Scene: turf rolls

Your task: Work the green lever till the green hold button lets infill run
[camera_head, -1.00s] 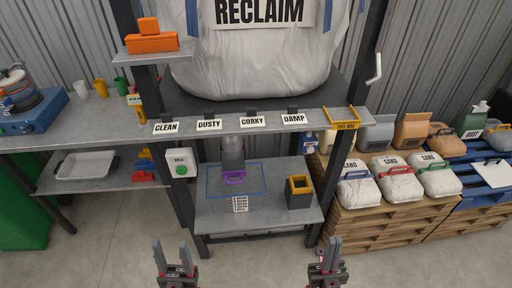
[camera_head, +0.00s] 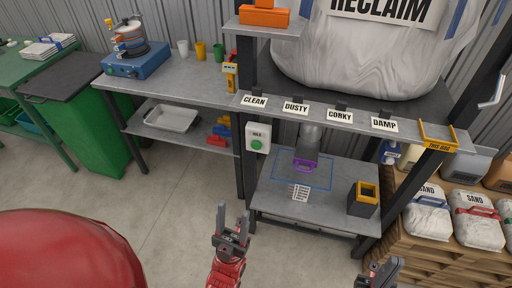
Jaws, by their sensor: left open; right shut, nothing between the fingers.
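The green hold button (camera_head: 257,145) is on a white box (camera_head: 250,131) fixed to the left post of the hopper frame. I cannot make out a green lever in this view. A grey spout (camera_head: 309,135) with a purple handle-like part (camera_head: 306,162) hangs over the lower shelf. My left gripper (camera_head: 233,221) is open and empty, in front of and below the box, apart from it. My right gripper (camera_head: 381,272) is shut and empty at the bottom edge, before the lower shelf; its lower part is cut off.
The lower shelf (camera_head: 330,215) holds a small label card (camera_head: 300,193) and a dark box with a yellow rim (camera_head: 364,198). A ledge (camera_head: 360,120) with name cards runs above. Sand bags (camera_head: 427,214) stand on pallets at right. A green bin (camera_head: 90,135) is at left.

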